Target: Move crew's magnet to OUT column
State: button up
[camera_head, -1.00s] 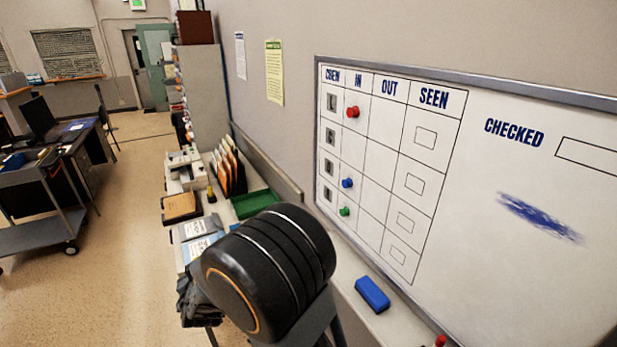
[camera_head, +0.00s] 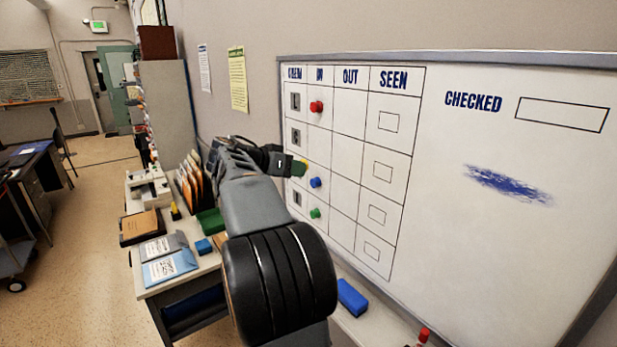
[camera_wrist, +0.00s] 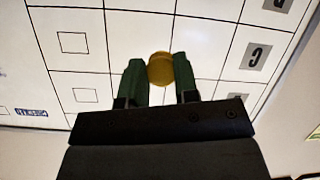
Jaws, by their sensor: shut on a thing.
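My gripper (camera_head: 286,163) is shut on a yellow magnet (camera_head: 303,168). In the wrist view the magnet (camera_wrist: 160,68) sits between the two green fingers, in front of the whiteboard grid. Whether it touches the board is unclear. In the head view the gripper overlaps the left side of the grid on the whiteboard (camera_head: 420,150), hiding a CREW label. The OUT column (camera_head: 347,112) is bare. The IN column holds a red magnet (camera_head: 316,106) in the top row, and a blue magnet (camera_head: 316,182) and a green magnet (camera_head: 315,213) lower down.
A blue eraser (camera_head: 352,297) and a red marker (camera_head: 423,335) lie below the board. A desk with folders (camera_head: 190,180), a green tray (camera_head: 211,222) and papers stands left of my arm. The SEEN column (camera_head: 388,160) has drawn boxes. The floor at left is open.

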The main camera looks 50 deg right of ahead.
jog(key=shift+m+g+y, duration=0.3)
jog(key=shift+m+g, duration=0.3)
jog(key=shift+g, duration=0.2)
jog(key=shift+s+d+r+p, duration=0.15)
jog(key=shift+s+d+p, duration=0.2)
jog(key=shift+s+d, duration=0.95)
jog(key=shift+s+d+r+p, duration=0.1)
jog(key=shift+s+d+p, duration=0.25)
jog(key=shift+s+d, duration=0.95)
jog(key=shift+s+d+r+p, duration=0.15)
jog(key=shift+s+d+p, duration=0.35)
jog(key=shift+d, duration=1.45)
jog(key=shift+s, duration=0.1)
jog(key=shift+a+b, duration=0.1)
jog(key=shift+b, duration=0.5)
jog(key=shift+s+d, duration=0.1)
jog(key=shift+d, duration=0.25)
jog(key=o, duration=1)
jog(key=shift+a, duration=0.15)
